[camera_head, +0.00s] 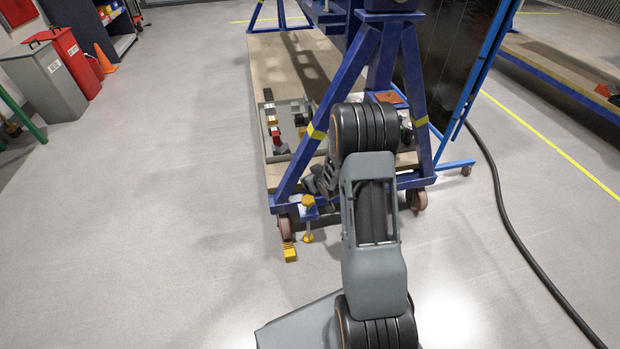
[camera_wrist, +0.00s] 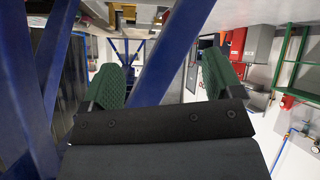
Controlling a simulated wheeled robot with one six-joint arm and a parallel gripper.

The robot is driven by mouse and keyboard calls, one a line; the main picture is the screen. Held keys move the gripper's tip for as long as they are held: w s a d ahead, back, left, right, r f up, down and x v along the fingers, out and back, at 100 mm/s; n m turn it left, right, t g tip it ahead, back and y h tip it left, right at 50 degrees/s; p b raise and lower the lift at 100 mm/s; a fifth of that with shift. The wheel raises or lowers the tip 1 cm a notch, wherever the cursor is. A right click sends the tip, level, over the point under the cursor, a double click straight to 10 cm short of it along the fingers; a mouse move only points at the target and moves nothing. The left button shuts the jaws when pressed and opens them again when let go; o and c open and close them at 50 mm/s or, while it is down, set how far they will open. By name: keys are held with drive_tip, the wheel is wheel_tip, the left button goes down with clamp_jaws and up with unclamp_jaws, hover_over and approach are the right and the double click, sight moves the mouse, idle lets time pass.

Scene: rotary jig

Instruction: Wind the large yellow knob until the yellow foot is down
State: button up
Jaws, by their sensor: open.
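The blue jig frame (camera_head: 360,75) stands on casters. Low at its near left corner a yellow knob (camera_head: 308,201) sits on a small blue bracket. Below it is a small yellow foot (camera_head: 307,238); the gap between it and the floor is too small to judge. My gripper (camera_head: 322,182) is beside the corner, just above and right of the knob, partly hidden by my arm. In the wrist view my gripper (camera_wrist: 163,82) has its green pads wide apart, with nothing held. A blue strut (camera_wrist: 172,52) shows beyond them. The knob is not visible there.
A yellow pedal (camera_head: 290,252) is by the near left caster (camera_head: 285,228). A parts tray (camera_head: 282,130) lies on the wooden platform (camera_head: 262,75) behind. A black cable (camera_head: 510,240) runs along the floor at right. The floor left of the jig is clear.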

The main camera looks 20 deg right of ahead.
drive_tip(key=s+a+r+m+g+b, duration=0.1)
drive_tip(key=s+a+r+g, duration=0.3)
drive_tip(key=s+r, duration=0.4)
drive_tip(key=shift+s+a+r+h, duration=0.4)
drive_tip(key=shift+a+r, duration=0.5)
drive_tip(key=shift+r, duration=0.4)
